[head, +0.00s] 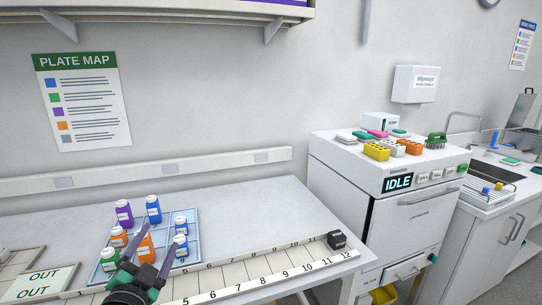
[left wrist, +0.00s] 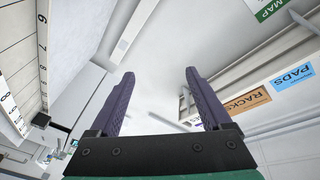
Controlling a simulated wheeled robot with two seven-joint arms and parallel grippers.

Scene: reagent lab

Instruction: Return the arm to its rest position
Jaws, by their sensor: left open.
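My left gripper (head: 148,240) is at the lower left of the head view, in front of the tray of bottles. In the left wrist view its two dark fingers (left wrist: 160,95) stand apart with nothing between them. Its fingers partly cover an orange bottle (head: 146,247) in the head view; I cannot tell whether they touch it there. My right gripper is not in view.
A blue tray (head: 199,213) holds several purple, blue, orange and green bottles. A numbered strip (head: 262,280) runs along the bench, with a black block (head: 337,239) at its right end. A white machine (head: 400,165) reading IDLE stands right. The back bench is clear.

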